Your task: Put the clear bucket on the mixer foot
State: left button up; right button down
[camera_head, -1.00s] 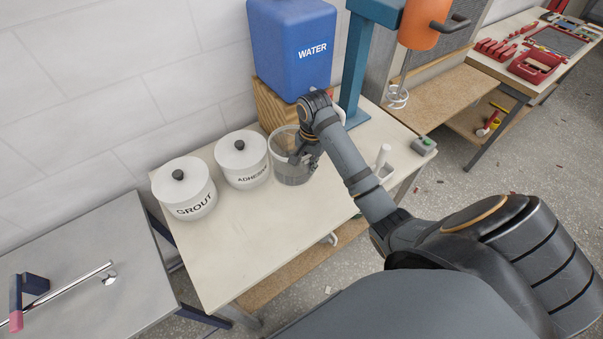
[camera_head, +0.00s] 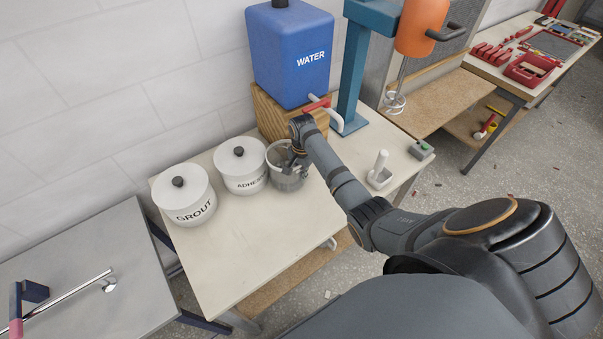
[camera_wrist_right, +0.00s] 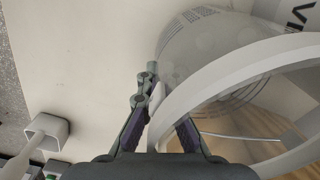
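The clear bucket (camera_head: 274,158) is upright on the workbench or just above it; I cannot tell which. It is right of the adhesive bucket and in front of the water tank's wooden block. My right gripper (camera_head: 294,163) is at its right side. In the right wrist view, the gripper's fingers (camera_wrist_right: 160,122) straddle the bucket wall (camera_wrist_right: 185,107) near the rim, one outside and one inside, closed onto it. The mixer foot (camera_head: 356,122) is a teal plate under the teal column, at the back right of the bucket, and looks empty. My left gripper is not in view.
White buckets marked grout (camera_head: 195,213) and adhesive (camera_head: 248,180) stand left. The blue water tank (camera_head: 290,50) with a tap (camera_head: 333,112) is behind.

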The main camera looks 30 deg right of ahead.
jog(key=c, duration=1.9)
grip_release()
jog(key=shift+f, duration=0.1)
jog(key=o, duration=0.4)
